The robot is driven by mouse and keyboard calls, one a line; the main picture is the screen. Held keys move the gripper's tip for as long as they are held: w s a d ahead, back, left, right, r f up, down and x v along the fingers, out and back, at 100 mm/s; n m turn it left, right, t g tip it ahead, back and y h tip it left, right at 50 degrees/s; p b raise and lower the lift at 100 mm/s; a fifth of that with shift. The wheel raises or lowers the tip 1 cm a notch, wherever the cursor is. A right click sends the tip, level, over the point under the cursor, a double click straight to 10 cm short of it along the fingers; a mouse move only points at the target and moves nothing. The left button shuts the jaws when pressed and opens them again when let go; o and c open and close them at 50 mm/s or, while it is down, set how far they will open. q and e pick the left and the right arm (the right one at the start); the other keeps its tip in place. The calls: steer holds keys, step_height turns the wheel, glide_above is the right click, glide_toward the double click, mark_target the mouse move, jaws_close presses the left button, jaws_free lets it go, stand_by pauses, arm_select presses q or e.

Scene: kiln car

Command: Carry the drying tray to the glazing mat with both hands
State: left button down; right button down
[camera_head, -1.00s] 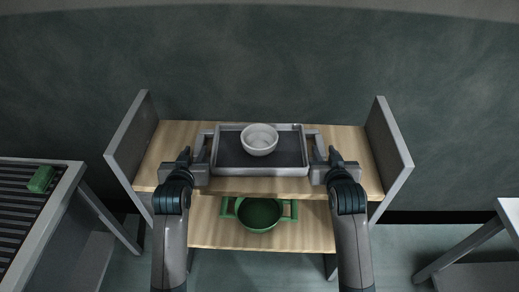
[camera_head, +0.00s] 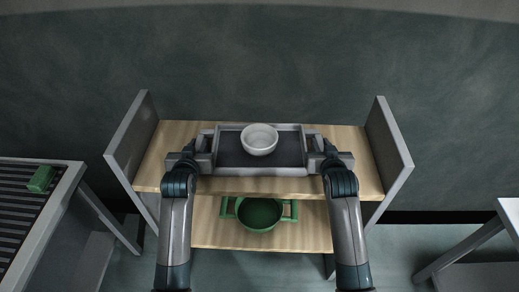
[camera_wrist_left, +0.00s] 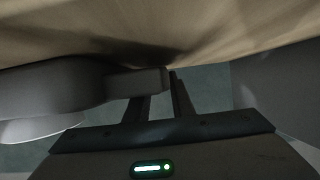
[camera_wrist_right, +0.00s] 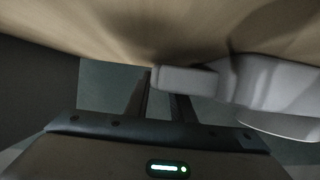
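The drying tray (camera_head: 262,171) is a grey tray with a dark floor and a handle at each end. It sits on the upper wooden shelf, with a white bowl (camera_head: 259,139) inside, towards the back. My left gripper (camera_head: 205,148) is at the left handle; in the left wrist view its fingers (camera_wrist_left: 162,98) sit close on either side of the handle bar (camera_wrist_left: 130,84). My right gripper (camera_head: 318,148) is at the right handle, and the right wrist view shows its fingers (camera_wrist_right: 160,98) close around that bar (camera_wrist_right: 190,80). No glazing mat is seen.
Grey side panels (camera_head: 392,145) flank the shelf (camera_head: 350,160). A green pot (camera_head: 259,213) stands on the lower shelf. A slatted table (camera_head: 25,205) with a green block (camera_head: 41,179) is at left; a pale table (camera_head: 510,215) is partly seen at right.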

arm_select(q)
steer(key=shift+r, duration=0.25)
arm_select(e)
steer(key=shift+r, duration=0.3)
